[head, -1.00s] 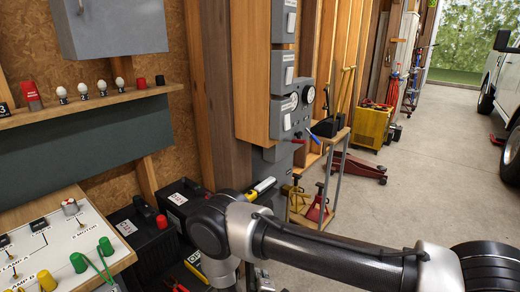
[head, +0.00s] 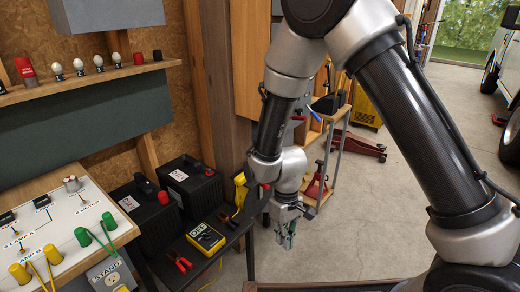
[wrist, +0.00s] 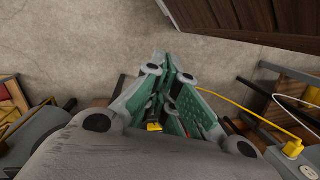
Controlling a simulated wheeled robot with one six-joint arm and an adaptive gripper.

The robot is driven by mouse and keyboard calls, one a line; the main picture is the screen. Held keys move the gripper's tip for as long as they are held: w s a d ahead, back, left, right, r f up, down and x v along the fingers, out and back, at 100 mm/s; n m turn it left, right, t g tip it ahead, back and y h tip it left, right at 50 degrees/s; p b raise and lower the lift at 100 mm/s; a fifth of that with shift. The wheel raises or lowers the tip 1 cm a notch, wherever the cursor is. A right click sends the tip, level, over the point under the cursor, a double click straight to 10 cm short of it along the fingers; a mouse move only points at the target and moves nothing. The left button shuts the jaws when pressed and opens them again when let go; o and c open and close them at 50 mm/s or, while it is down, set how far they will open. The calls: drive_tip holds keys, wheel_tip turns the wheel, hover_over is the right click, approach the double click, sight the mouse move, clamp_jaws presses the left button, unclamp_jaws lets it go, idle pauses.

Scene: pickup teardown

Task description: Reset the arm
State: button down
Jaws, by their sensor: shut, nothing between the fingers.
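My gripper (head: 287,236) hangs at the end of my folded arm in the head view, pointing down in front of the dark bench's right end. Its green-padded fingers (wrist: 172,95) are together in the wrist view, with nothing held between them. Bare concrete floor shows beyond the fingers in the wrist view. My arm rises from the lower right and crosses the middle of the head view.
A control panel (head: 68,224) with green and yellow posts stands at left. A red jack stand (head: 316,185) is behind my gripper. The concrete floor (head: 455,110) at right is open.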

drive_tip(key=s+d+r+m+t, duration=0.2)
drive_tip(key=s+d+r, duration=0.1)
drive_tip(key=d+r, duration=0.6)
drive_tip(key=s+d+r+m+t, duration=0.2)
drive_tip(key=s+d+r+m, duration=0.1)
drive_tip(key=d+r, duration=0.7)
drive_tip(key=s+d+r+m+t, duration=0.2)
drive_tip(key=s+d+r, duration=0.2)
drive_tip(key=d+r, duration=0.6)
wheel_tip(320, 180, up, 6)
drive_tip(key=shift+d+r, duration=0.2)
